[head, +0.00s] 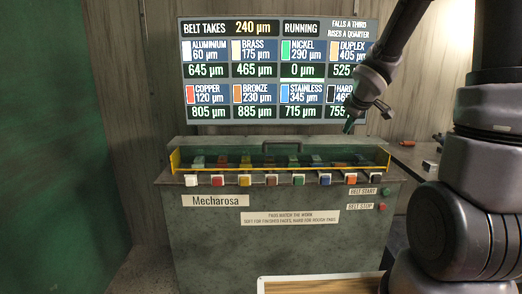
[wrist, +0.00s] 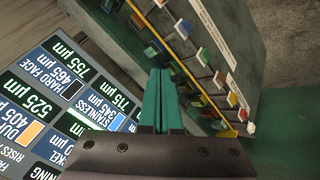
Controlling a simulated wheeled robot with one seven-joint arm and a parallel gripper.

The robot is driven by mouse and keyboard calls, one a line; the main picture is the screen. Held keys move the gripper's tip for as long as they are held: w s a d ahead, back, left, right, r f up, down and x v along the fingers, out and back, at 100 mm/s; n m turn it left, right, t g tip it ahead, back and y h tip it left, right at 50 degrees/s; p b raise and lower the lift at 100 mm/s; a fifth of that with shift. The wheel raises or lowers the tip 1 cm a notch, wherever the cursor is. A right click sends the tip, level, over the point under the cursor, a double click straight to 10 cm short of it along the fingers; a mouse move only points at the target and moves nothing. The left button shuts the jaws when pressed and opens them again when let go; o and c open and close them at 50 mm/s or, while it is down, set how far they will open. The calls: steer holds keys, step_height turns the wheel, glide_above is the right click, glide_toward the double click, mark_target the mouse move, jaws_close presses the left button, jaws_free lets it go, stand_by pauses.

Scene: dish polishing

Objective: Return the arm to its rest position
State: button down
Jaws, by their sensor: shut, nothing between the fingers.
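My gripper (head: 349,124) is at the upper right in the head view, in front of the right end of the display and above the machine's right side. In the wrist view its two green fingers (wrist: 160,98) are together with nothing between them. My dark arm comes down from the top right of the head view, with larger links at the right edge. The grey machine (head: 250,235) labelled Mecharosa stands below the gripper. The gripper is apart from it.
The machine carries a row of coloured buttons, a yellow-edged clear guard (head: 240,147), and start (head: 385,191) and stop (head: 382,207) buttons. A wooden-bottomed tray (head: 320,285) is at the bottom. A green panel (head: 45,150) stands left.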

steer(key=s+r+m+h, duration=0.1)
steer(key=s+r+m, duration=0.7)
steer(key=s+r, duration=0.4)
steer(key=s+a+r+m+g+y, duration=0.1)
steer(key=s+a+m+y, duration=0.2)
steer(key=s, duration=1.1)
steer(key=shift+a+r+m+y, duration=0.3)
steer(key=shift+a+r+m, duration=0.1)
steer(key=shift+a+m, duration=0.6)
